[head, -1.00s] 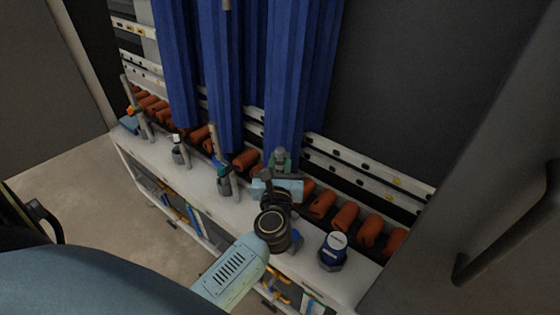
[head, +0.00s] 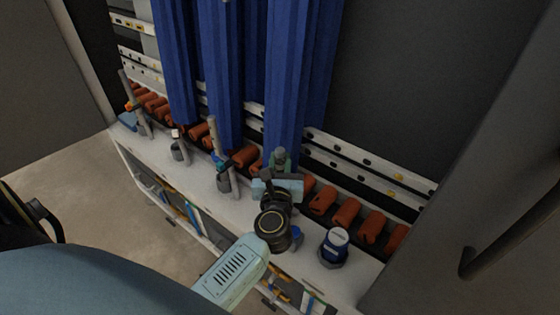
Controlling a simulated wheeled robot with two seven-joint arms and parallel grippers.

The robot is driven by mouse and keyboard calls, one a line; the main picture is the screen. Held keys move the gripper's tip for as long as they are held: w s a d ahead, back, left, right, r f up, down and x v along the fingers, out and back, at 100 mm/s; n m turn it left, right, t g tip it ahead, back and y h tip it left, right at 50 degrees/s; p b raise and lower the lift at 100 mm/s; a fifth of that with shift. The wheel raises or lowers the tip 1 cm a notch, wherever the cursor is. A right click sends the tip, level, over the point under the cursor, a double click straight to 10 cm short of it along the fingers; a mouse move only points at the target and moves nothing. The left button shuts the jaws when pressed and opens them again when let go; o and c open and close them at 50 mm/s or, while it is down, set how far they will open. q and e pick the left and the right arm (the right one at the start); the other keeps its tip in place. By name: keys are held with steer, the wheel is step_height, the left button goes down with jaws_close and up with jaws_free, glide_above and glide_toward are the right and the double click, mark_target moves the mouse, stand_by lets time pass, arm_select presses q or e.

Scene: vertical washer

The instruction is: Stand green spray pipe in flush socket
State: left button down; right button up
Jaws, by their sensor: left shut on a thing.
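My left gripper (head: 279,186) is above the white ledge, right of its middle. It is shut on a grey-green piece (head: 281,158), whose top shows just beyond the fingers. This looks like the green spray pipe; my wrist and fingers hide most of it, so I cannot tell whether its lower end touches anything. A small blue part (head: 296,236) shows on the ledge just right of my wrist. I cannot make out which fitting is the flush socket. My right gripper is not in view.
On the white ledge (head: 200,182) stand a pipe with an orange part (head: 129,96), a grey holder (head: 179,147), a holder with a teal-topped pipe (head: 222,175), and a blue-and-white piece in a grey holder (head: 334,246). Orange rollers (head: 323,200) and blue strips (head: 285,90) lie behind.

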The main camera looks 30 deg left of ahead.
arm_select(q)
steer(key=shift+a+f+b, duration=0.2)
steer(key=shift+f+b, duration=0.25)
steer(key=shift+f, duration=0.1)
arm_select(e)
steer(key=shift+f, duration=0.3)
arm_select(q)
steer(key=shift+f, duration=0.1)
steer(key=c, duration=1.2)
jaws_free()
steer(key=shift+f, duration=0.1)
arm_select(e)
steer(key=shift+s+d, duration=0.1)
arm_select(q)
steer(key=shift+o, duration=0.2)
